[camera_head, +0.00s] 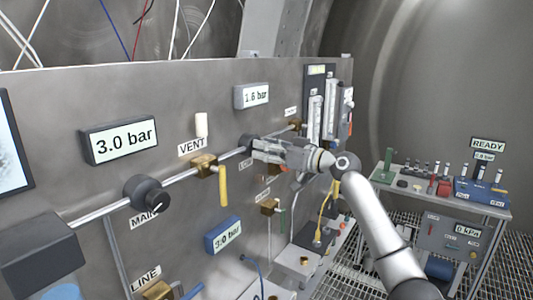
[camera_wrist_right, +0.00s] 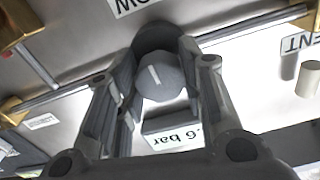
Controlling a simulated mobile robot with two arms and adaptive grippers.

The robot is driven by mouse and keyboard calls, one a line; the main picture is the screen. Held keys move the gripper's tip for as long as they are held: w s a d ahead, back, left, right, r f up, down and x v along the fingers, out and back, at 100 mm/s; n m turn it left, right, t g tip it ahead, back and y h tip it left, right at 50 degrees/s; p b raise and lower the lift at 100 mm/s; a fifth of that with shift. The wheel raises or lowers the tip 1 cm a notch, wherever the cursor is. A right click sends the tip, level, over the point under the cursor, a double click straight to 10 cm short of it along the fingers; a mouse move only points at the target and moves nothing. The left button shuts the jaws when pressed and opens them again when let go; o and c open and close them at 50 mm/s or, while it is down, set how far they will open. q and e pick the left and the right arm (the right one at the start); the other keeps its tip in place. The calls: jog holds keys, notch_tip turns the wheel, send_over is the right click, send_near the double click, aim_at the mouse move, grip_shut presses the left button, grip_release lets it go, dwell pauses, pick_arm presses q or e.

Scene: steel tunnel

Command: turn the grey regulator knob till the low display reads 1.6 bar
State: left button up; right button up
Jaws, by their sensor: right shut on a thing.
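The grey regulator knob (camera_wrist_right: 162,78) with a white pointer line sits between the two fingers of my right gripper (camera_wrist_right: 158,92) in the right wrist view. The fingers are shut on it from both sides. In the head view my right gripper (camera_head: 257,149) reaches the pipe on the panel and mostly hides the knob. The low display (camera_head: 252,96), a grey box above the knob, reads 1.6 bar. In the right wrist view it appears upside down (camera_wrist_right: 174,139) and partly hidden, with ".6 bar" showing. My left gripper is not in view.
A main regulator (camera_head: 147,194) and a 3.0 bar display (camera_head: 120,140) are farther left. A brass vent valve with a yellow lever (camera_head: 222,184) stands on the pipe. A blue-framed 3.0 bar display (camera_head: 224,235) is below. A cart (camera_head: 432,188) with small items stands at right.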

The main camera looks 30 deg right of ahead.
jog(key=o, duration=1)
jog(key=shift+o, duration=0.2)
jog(key=v, duration=1.2)
jog(key=shift+d+f, duration=0.1)
